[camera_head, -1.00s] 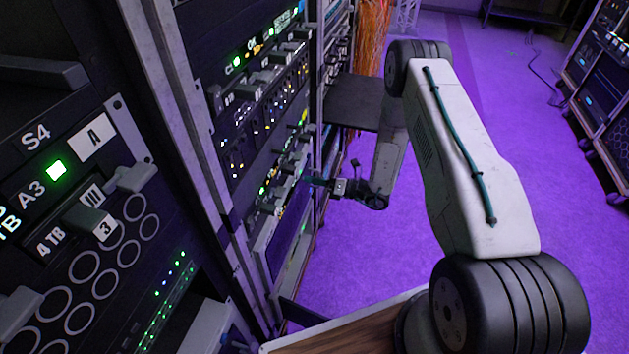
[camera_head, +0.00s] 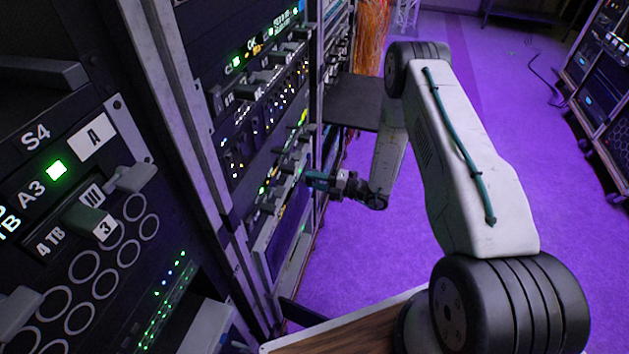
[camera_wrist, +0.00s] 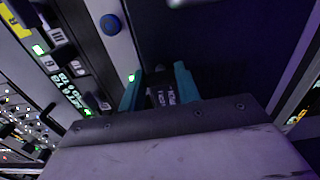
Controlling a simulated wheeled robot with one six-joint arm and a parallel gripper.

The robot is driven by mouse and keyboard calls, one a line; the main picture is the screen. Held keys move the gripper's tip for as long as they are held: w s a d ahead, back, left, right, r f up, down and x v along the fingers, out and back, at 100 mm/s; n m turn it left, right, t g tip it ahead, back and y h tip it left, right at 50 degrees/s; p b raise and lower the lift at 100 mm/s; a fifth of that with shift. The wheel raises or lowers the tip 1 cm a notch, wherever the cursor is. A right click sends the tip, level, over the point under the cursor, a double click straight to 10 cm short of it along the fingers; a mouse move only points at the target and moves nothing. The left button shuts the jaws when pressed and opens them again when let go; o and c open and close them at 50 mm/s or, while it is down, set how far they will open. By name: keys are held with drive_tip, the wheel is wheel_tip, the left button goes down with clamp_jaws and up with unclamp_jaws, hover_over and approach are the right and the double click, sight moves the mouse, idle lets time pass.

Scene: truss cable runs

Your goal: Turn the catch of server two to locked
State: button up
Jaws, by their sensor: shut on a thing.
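My gripper (camera_head: 318,180) is at the front of the middle rack in the head view, at the server fronts with grey handles (camera_head: 287,165). In the wrist view its two teal fingers (camera_wrist: 160,90) are shut on a small dark lettered part (camera_wrist: 161,97). This looks like a catch, but the fingers hide most of it and I cannot read whether it stands at locked. I cannot tell for certain which server is number two. A lit green lamp (camera_wrist: 131,77) shows just beside the left finger.
The near rack (camera_head: 130,100) at left bears an S4 label and a grey latch (camera_head: 131,178). A dark shelf (camera_head: 352,103) juts out beyond my gripper. Orange cables (camera_head: 373,35) hang behind it. Purple floor (camera_head: 480,110) is open to the right, up to another rack (camera_head: 605,80).

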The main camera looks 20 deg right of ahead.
drive_tip(key=shift+m, duration=0.3)
drive_tip(key=o, duration=1)
drive_tip(key=v, duration=0.7)
drive_tip(key=shift+s+d, duration=0.25)
drive_tip(key=shift+d, duration=0.05)
